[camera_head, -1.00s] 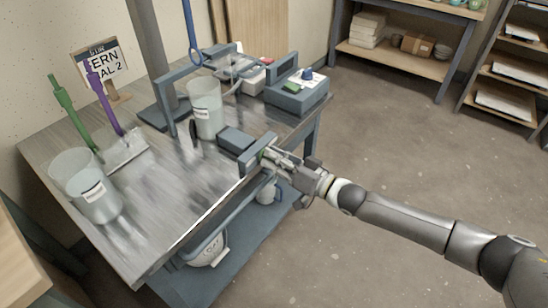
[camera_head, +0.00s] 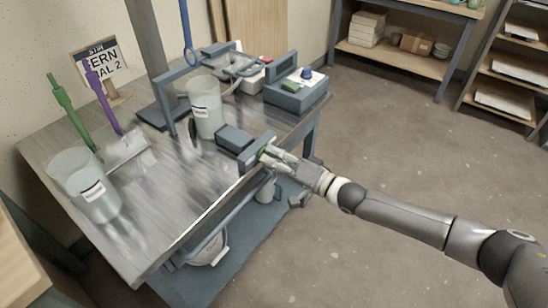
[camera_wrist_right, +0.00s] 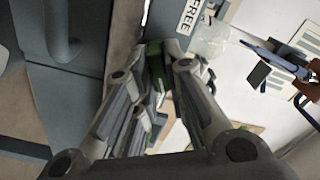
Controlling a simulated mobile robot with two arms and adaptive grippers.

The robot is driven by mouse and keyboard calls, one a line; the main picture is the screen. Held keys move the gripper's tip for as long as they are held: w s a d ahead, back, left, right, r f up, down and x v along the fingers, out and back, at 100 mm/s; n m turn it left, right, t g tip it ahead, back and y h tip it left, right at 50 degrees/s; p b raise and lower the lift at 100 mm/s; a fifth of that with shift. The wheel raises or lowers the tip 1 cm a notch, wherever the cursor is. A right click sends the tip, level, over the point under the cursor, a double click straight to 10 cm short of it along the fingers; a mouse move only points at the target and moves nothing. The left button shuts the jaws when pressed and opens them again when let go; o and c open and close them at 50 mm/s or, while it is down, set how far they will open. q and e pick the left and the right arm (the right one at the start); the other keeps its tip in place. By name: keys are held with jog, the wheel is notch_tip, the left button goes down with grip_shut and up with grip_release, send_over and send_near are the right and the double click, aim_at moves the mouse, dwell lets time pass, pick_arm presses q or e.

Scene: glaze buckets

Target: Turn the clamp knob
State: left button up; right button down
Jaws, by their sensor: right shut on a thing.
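The clamp (camera_head: 257,150) is a dark grey block at the front edge of the metal table. A small green knob (camera_head: 264,153) shows on its outer side. My right gripper (camera_head: 267,154) reaches it from the right and is shut on it. In the right wrist view the fingers close around the green knob (camera_wrist_right: 155,84), which they partly hide. A "FREE" label (camera_wrist_right: 188,16) shows on the grey clamp just beyond the fingertips. My left gripper is not in view.
A clear bucket (camera_head: 206,107) stands behind the clamp, near a grey frame. Another clear bucket (camera_head: 87,187) stands at the table's left. A grey box with a blue knob (camera_head: 297,92) sits at the back right. A white container (camera_head: 208,250) is below. The floor at right is clear.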

dwell(0.4)
jog(key=c, duration=1.5)
grip_release()
jog(key=shift+d, duration=0.1)
